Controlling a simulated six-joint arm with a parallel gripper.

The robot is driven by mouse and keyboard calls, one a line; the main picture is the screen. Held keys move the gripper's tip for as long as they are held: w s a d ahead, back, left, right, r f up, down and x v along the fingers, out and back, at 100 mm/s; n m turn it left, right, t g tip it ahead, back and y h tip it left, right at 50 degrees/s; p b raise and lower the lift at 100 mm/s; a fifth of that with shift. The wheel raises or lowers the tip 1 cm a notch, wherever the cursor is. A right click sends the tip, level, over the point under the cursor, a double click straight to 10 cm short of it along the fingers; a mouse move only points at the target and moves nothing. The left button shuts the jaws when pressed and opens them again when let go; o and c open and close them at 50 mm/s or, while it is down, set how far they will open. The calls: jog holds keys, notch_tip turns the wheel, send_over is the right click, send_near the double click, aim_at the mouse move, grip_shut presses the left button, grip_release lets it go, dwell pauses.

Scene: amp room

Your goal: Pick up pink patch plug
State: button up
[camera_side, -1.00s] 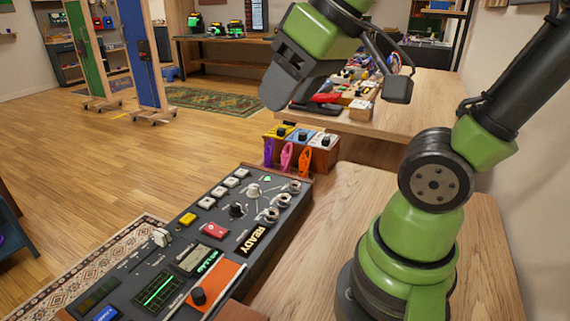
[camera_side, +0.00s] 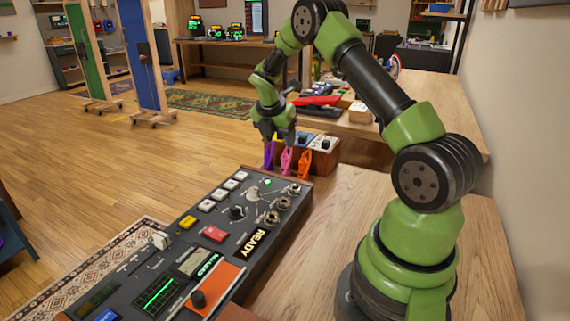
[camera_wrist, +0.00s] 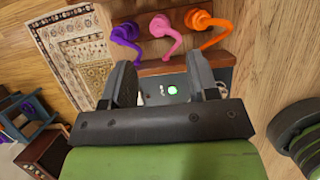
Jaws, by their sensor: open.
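The pink patch plug (camera_side: 286,160) hangs between a purple plug (camera_side: 268,155) and an orange plug (camera_side: 305,163) at the front of a small rack. My gripper (camera_side: 280,136) is just above the plugs, fingers pointing down, nearest the purple and pink ones. In the wrist view the pink plug (camera_wrist: 163,30) lies beyond the gap between my open, empty fingers (camera_wrist: 163,80). The purple plug (camera_wrist: 125,36) is to its left and the orange plug (camera_wrist: 203,25) to its right there. No contact with a plug can be made out.
A control console (camera_side: 175,255) with knobs, jacks and a READY sign lies in front of the plugs. Pedals (camera_side: 322,145) sit on the rack behind them. A cluttered wooden bench (camera_side: 362,124) stands further back. The wooden tabletop (camera_side: 350,205) beside my base is clear.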

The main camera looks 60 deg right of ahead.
aim_at(284, 155)
jog(key=x, duration=0.9)
jog(key=shift+w+d+f, duration=0.1)
jog(key=shift+f, duration=0.1)
jog(key=shift+c, duration=0.4)
jog(key=c, duration=0.9)
